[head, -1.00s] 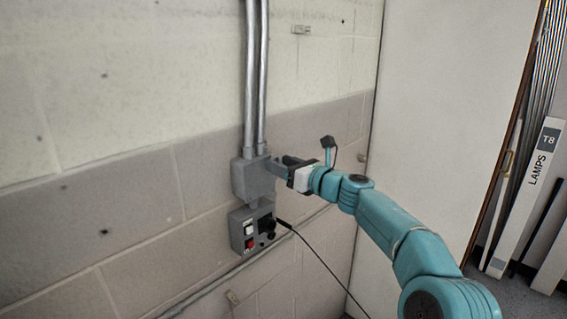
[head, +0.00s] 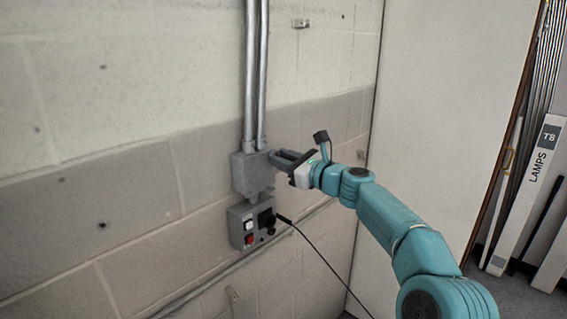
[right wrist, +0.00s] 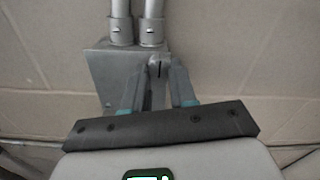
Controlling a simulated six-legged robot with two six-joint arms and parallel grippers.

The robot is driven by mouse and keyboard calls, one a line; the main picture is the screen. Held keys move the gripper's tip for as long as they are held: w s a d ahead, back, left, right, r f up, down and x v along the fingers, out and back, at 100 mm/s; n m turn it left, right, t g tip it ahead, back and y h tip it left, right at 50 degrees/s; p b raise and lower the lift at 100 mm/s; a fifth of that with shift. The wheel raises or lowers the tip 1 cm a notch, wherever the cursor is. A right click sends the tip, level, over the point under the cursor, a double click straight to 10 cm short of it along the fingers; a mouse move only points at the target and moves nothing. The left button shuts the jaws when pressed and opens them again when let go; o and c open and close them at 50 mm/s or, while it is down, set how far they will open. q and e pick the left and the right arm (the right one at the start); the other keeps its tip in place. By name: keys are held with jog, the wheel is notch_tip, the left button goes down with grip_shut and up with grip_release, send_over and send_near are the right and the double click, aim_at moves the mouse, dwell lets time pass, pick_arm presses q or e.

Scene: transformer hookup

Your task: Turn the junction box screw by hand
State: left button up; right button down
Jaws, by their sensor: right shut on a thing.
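The grey junction box (head: 250,175) is mounted on the wall below two metal conduits in the head view. It also shows in the right wrist view (right wrist: 100,70). My right gripper (head: 274,157) reaches the box's right side in the head view. In the right wrist view its two fingers (right wrist: 157,80) are at the slotted screw (right wrist: 157,67) on the box face and are shut on it. The screw is hidden in the head view. My left gripper is not in view.
A control box (head: 251,222) with a white and a red switch sits just below the junction box, with a black cable (head: 318,258) plugged in. The two conduits (head: 256,75) run up the wall. A white panel (head: 440,100) stands to the right, beside long LAMPS boxes (head: 527,195).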

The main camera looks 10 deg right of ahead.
jog(key=n+b, duration=0.1)
jog(key=n, duration=0.9)
jog(key=n+b, duration=0.2)
jog(key=n, duration=0.8)
jog(key=n+b, duration=0.2)
jog(key=n, duration=0.8)
jog(key=shift+r, duration=0.3)
jog(key=c, duration=0.9)
grip_release()
